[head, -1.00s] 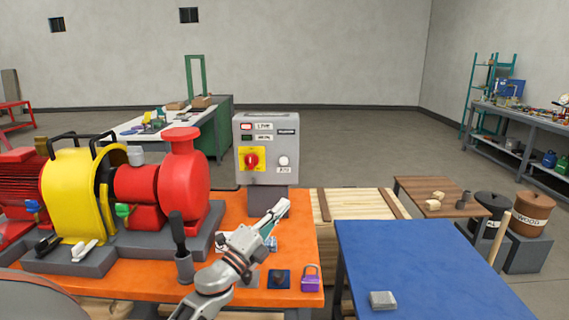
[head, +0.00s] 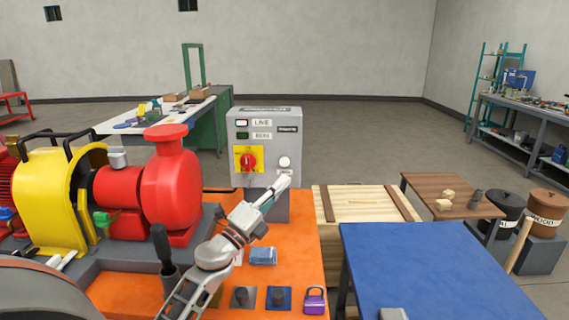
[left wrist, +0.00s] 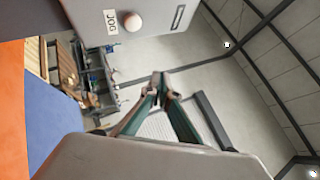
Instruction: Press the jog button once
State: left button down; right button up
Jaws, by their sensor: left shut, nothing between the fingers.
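The grey control box (head: 265,120) stands at the back of the orange bench. Its white round jog button (head: 284,162) is at the lower right of its face, beside a red rotary switch on a yellow plate (head: 248,159). In the left wrist view the jog button (left wrist: 133,21) shows next to its JOG label (left wrist: 111,22). My left gripper (head: 284,181) is shut and empty, just below the button in the head view. In the left wrist view its fingertips (left wrist: 159,77) are apart from the button.
A red and yellow pump (head: 165,190) fills the bench's left side. A blue block (head: 263,256) and a purple padlock (head: 315,300) lie on the orange bench (head: 300,240). A blue table (head: 430,265) and a wooden crate (head: 365,205) stand to the right.

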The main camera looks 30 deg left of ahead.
aim_at(285, 162)
pick_arm(q)
jog(key=w+a+b, duration=0.3)
jog(key=w+a, duration=0.1)
jog(key=w, duration=0.3)
jog(key=shift+w+a, duration=0.3)
jog(key=shift+a, duration=0.05)
dwell(1.0)
jog(key=shift+w, duration=0.1)
dwell(0.4)
jog(key=shift+w+a, duration=0.2)
jog(key=shift+w, duration=0.1)
jog(key=shift+w+a+b, duration=0.25)
jog(key=shift+w+b, duration=0.1)
jog(key=shift+b, duration=0.1)
dwell(0.7)
dwell(0.3)
jog(key=shift+s+d+p, duration=0.45)
jog(key=shift+s, duration=0.3)
